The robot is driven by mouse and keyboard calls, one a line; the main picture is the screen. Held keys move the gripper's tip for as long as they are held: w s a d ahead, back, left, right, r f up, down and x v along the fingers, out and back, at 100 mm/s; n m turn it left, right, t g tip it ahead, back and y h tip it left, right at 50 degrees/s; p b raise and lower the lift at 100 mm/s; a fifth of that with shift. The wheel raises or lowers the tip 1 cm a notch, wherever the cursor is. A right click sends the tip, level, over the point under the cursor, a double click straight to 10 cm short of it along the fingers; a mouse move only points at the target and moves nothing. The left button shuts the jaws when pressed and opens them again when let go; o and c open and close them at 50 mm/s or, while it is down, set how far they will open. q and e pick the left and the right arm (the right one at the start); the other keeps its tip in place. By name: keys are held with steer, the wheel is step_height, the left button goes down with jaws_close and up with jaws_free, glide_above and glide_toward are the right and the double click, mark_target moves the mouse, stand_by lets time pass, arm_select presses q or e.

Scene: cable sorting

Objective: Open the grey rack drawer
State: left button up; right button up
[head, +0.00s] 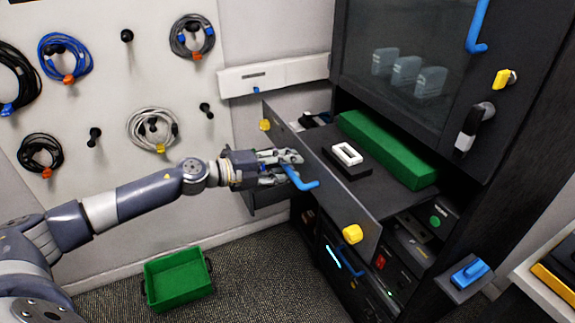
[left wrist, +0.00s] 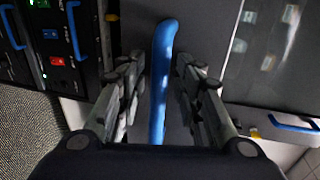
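The grey rack drawer (head: 330,187) stands pulled out of the dark rack in the head view, with its contents showing from above. Its front panel has a blue bar handle (head: 304,182) and yellow knobs at both ends (head: 265,125) (head: 352,234). My left gripper (head: 290,168) is at this handle. In the left wrist view the blue handle (left wrist: 160,75) runs between the two fingers (left wrist: 160,62), with a small gap on each side, so the gripper looks open around it. My right gripper is in neither view.
Inside the drawer lie a green block (head: 385,148) and a black piece with a white frame (head: 347,154). A glass-fronted cabinet door (head: 425,50) is above. A green crate (head: 178,278) stands on the floor. Coiled cables (head: 153,128) hang on the wall board.

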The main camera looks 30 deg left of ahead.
arm_select(q)
steer(key=v, duration=1.2)
stand_by(0.9)
steer(key=shift+f, duration=0.1)
stand_by(0.4)
